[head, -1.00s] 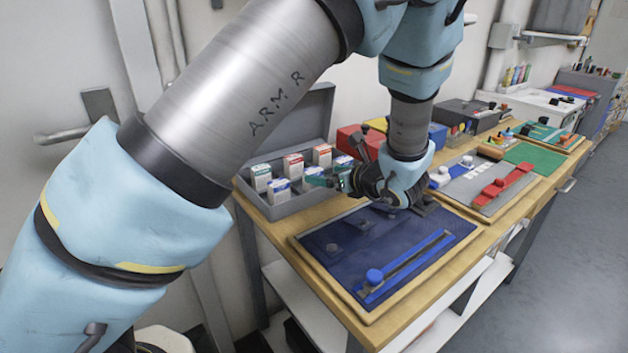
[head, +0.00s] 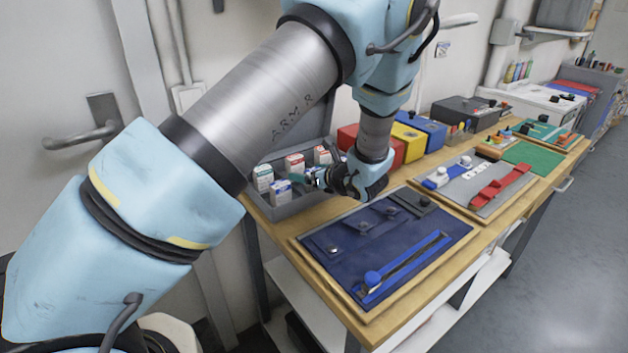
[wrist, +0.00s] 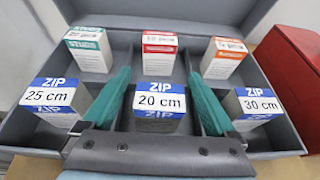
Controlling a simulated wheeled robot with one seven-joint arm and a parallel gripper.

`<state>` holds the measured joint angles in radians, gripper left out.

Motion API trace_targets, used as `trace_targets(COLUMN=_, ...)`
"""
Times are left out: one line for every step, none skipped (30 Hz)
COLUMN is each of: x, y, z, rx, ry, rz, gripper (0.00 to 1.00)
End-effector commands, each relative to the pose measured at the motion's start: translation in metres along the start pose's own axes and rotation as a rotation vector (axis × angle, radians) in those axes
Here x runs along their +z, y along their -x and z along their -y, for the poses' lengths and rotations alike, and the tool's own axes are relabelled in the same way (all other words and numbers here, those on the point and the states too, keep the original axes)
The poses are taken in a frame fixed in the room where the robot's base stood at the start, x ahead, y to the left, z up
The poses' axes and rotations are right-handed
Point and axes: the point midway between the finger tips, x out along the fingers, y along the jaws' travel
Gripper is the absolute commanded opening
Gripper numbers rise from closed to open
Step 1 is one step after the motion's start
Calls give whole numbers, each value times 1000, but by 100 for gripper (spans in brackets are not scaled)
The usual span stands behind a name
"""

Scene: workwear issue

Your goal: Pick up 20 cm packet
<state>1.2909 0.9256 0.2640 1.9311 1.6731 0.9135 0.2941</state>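The 20 cm packet (wrist: 160,101) is a white box with a blue ZIP top. It stands in the front middle compartment of a grey case (wrist: 283,137). My gripper (wrist: 159,75) is open, its two teal fingers to the left and right of this packet. A gap shows between each finger and the packet, so I see no grip on it. In the head view my gripper (head: 313,178) is low over the case and mostly hides this packet. The 25 cm packet (wrist: 50,99) stands to the left and the 30 cm packet (wrist: 258,105) to the right.
Green (wrist: 89,50), red (wrist: 159,53) and orange (wrist: 224,57) labelled boxes stand in the back row. Grey dividers separate the compartments. A red bin (wrist: 296,75) is close on the right. A blue mat (head: 390,245) lies on the bench in front.

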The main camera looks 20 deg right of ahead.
Motion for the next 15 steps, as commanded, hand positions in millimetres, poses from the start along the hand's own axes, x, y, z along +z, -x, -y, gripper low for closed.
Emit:
trace_targets(x=0, y=0, z=0, rx=0, ry=0, rz=0, gripper=86)
trace_targets(x=0, y=0, z=0, rx=0, ry=0, rz=0, gripper=82)
trace_targets(x=0, y=0, z=0, rx=0, ry=0, rz=0, gripper=78)
trace_targets(x=0, y=0, z=0, rx=0, ry=0, rz=0, gripper=74)
trace_targets(x=0, y=0, z=0, rx=0, ry=0, rz=0, gripper=71)
trace_targets(x=0, y=0, z=0, rx=0, ry=0, rz=0, gripper=67)
trace_targets(x=0, y=0, z=0, rx=0, ry=0, rz=0, gripper=63)
trace_targets(x=0, y=0, z=0, rx=0, ry=0, rz=0, gripper=60)
trace_targets(x=0, y=0, z=0, rx=0, ry=0, rz=0, gripper=55)
trace_targets(x=0, y=0, z=0, rx=0, ry=0, rz=0, gripper=52)
trace_targets(x=0, y=0, z=0, rx=0, ry=0, rz=0, gripper=49)
trace_targets(x=0, y=0, z=0, rx=0, ry=0, rz=0, gripper=44)
trace_targets(x=0, y=0, z=0, rx=0, ry=0, rz=0, gripper=41)
trace_targets(x=0, y=0, z=0, rx=0, ry=0, rz=0, gripper=37)
trace_targets(x=0, y=0, z=0, rx=0, ry=0, rz=0, gripper=33)
